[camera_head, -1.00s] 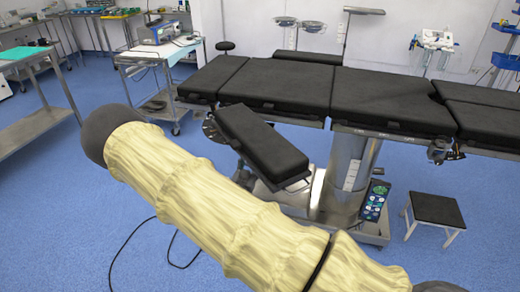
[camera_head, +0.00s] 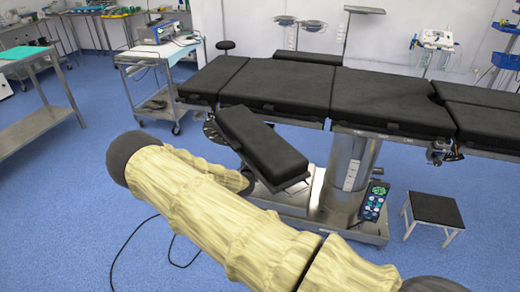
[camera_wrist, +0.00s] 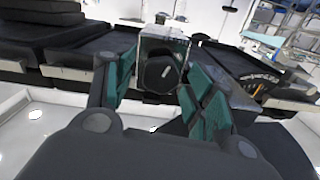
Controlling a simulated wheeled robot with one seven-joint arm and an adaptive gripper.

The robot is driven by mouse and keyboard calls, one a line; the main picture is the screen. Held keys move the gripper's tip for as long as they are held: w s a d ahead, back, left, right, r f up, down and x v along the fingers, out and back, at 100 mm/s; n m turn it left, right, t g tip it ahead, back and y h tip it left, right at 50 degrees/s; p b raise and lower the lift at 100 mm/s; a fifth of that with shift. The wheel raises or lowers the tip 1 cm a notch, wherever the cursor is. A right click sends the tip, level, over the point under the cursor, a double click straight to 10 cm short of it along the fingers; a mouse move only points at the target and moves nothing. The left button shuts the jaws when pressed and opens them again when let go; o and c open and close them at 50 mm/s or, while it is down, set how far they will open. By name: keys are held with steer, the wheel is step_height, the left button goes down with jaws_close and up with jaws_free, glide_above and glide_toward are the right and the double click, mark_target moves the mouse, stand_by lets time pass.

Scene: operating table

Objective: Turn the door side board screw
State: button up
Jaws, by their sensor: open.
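In the wrist view my gripper (camera_wrist: 163,82) is open, with its two teal-padded fingers spread apart. Between and beyond the fingers shows a dark rounded knob (camera_wrist: 160,74), which looks like the screw, set in front of a shiny metal block (camera_wrist: 172,45). I cannot tell whether either finger touches the knob. In the head view the tilted black side board (camera_head: 262,143) hangs off the near side of the operating table (camera_head: 275,88). My gripper is hidden behind my arm there, and the knob cannot be made out.
The table's metal column (camera_head: 350,165) and base stand right of the side board. A hand control (camera_head: 374,202) hangs at the column. A black-topped stool (camera_head: 435,209) is at the right, and a trolley (camera_head: 160,58) stands at the back left.

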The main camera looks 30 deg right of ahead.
steer(key=c, duration=1)
steer(key=shift+c, duration=0.2)
